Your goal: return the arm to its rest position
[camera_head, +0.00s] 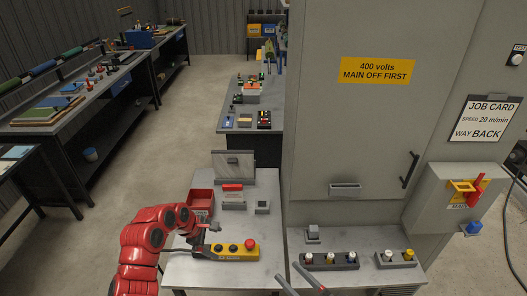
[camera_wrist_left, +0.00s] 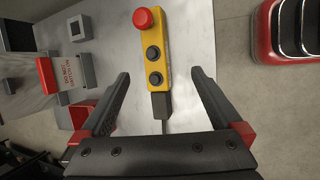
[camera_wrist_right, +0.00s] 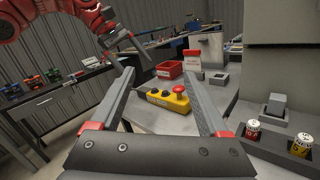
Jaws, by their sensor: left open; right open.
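My left arm comes in from the left in the head view, and its gripper (camera_head: 212,226) is over the near bench, beside the yellow control box. In the left wrist view this gripper (camera_wrist_left: 160,74) is open, with the yellow control box (camera_wrist_left: 153,50) lying beyond and between its fingers, not gripped. The box (camera_head: 235,250) has a red button and black buttons. My right gripper (camera_head: 287,271) shows at the bottom of the head view, its fingers apart. In the right wrist view it (camera_wrist_right: 158,73) is open and empty, with the box (camera_wrist_right: 168,99) beyond it.
A red bin (camera_head: 202,200) and a small grey block (camera_head: 262,207) stand on the near bench. Floor is clear between the benches (camera_head: 190,115).

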